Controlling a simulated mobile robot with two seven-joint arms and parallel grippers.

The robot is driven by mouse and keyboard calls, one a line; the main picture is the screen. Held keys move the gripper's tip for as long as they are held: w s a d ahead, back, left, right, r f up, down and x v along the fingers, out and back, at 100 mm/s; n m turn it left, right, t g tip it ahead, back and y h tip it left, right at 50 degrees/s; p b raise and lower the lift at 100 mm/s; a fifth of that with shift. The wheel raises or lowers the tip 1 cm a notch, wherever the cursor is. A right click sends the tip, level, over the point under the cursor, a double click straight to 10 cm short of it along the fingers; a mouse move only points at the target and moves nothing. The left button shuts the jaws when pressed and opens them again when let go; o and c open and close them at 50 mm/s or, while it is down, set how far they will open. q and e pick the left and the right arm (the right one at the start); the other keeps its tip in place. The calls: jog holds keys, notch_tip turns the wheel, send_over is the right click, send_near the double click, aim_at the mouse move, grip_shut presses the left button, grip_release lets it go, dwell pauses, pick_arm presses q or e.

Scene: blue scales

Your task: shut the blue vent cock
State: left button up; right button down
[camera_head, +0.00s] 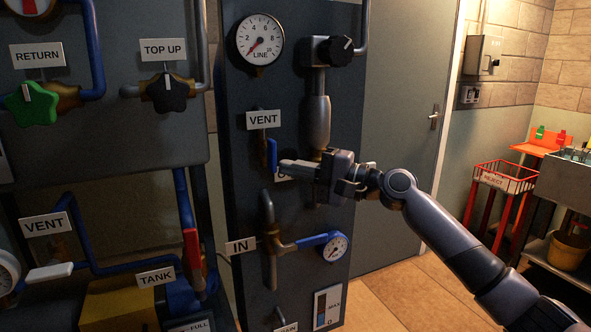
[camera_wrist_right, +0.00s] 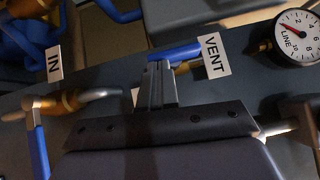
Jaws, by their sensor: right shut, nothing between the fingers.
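The blue vent cock lever (camera_head: 271,155) sits under the upper VENT label on the dark middle panel and hangs down from its pipe. In the right wrist view the blue lever (camera_wrist_right: 176,52) runs left from the VENT label. My right gripper (camera_head: 285,165) is shut and empty, its fingers pointing left, with the tips close to the lever's lower end. In the right wrist view the shut fingertips (camera_wrist_right: 158,68) overlap the lever's free end; I cannot tell whether they touch. My left gripper is not in view.
The LINE gauge (camera_head: 260,39) and a black knob (camera_head: 340,50) are above. A blue-handled IN valve (camera_head: 318,240) and a small gauge (camera_head: 335,247) lie below my gripper. Another VENT label (camera_head: 46,223) is on the left panel. A red REJECT basket (camera_head: 503,178) stands at the right.

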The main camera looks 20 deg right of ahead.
jog(key=shift+a+f+m+b, duration=0.1)
jog(key=shift+f+m+b, duration=0.05)
jog(key=shift+m+b, duration=0.2)
jog(key=a+m+t+h+b, duration=0.1)
jog(key=m+t+h+b, duration=0.1)
jog(key=m+t+b, duration=0.2)
jog(key=a+m+t+h+b, duration=0.2)
jog(key=m+t+b, duration=0.1)
jog(key=m, duration=0.5)
jog(key=a+f+m+t+h+b, duration=0.1)
jog(key=m+t+h+b, duration=0.1)
jog(key=m+t+b, duration=0.2)
jog(key=shift+s+a+f+m+t+h+b, duration=0.1)
jog(key=shift+a+m+t+h+b, duration=0.1)
jog(key=shift+m+t, duration=0.45)
jog(key=shift+a+m+t+h+b, duration=0.1)
jog(key=shift+m+t+h, duration=0.2)
jog(key=shift+m, duration=0.6)
jog(key=shift+a+r+y, duration=0.2)
jog(key=shift+a+y, duration=0.1)
